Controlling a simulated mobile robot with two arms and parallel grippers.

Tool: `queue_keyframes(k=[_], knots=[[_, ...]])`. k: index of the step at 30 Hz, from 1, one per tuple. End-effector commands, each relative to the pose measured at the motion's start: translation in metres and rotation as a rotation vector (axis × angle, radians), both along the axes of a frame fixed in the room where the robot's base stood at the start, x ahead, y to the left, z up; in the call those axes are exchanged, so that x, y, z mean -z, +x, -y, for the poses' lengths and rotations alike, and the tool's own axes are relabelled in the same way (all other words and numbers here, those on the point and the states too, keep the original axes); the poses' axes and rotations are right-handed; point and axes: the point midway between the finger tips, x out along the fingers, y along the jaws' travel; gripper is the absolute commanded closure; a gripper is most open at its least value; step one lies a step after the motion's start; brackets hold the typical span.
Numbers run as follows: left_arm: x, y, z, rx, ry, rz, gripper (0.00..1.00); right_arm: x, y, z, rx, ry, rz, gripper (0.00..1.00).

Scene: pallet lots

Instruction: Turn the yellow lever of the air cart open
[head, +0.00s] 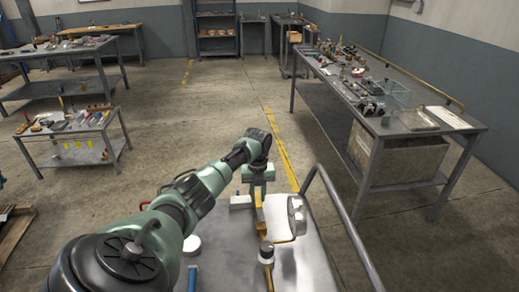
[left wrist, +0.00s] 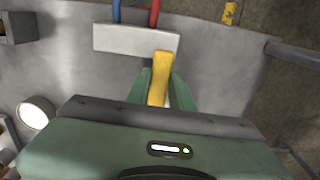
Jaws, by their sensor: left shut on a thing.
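The air cart (head: 312,262) is a grey metal top in front of me, at the bottom of the head view. My left gripper (head: 258,190) points down over it and is shut on the yellow lever (head: 259,213). In the left wrist view the lever (left wrist: 160,75) lies between the green fingers (left wrist: 155,92), its upper end showing beside a pale block (left wrist: 125,39). A round gauge (head: 297,214) stands just right of the lever. The fingers hide part of the lever, and the lever's pivot is not clear. My right gripper is out of view.
A bent grey rail (head: 340,212) runs along the cart's right side. A blue hose (left wrist: 116,10) and a red hose (left wrist: 153,12) meet the pale block. A long workbench (head: 398,130) stands at right; a low table (head: 72,150) stands at left. Open floor lies beyond.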

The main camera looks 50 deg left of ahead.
Motion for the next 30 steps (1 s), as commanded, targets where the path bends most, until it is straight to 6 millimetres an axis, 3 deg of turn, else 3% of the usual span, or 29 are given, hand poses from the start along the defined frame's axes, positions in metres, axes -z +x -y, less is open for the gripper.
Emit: queue_keyframes(k=[7, 8, 10, 21, 30], knots=[[-0.001, 0.002, 0.001, 0.007, -0.001, 0.004, 1.00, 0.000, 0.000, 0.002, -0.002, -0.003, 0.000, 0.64], [-0.001, 0.002, 0.001, 0.007, -0.001, 0.004, 0.73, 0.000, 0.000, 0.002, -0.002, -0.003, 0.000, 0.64], [-0.001, 0.002, 0.001, 0.006, -0.001, 0.004, 0.56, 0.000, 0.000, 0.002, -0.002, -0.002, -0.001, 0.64], [-0.004, 0.001, 0.000, 0.003, 0.000, 0.003, 0.56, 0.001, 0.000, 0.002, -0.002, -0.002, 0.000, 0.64], [-0.051, 0.002, 0.001, 0.004, 0.002, 0.006, 0.56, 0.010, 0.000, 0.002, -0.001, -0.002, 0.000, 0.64]])
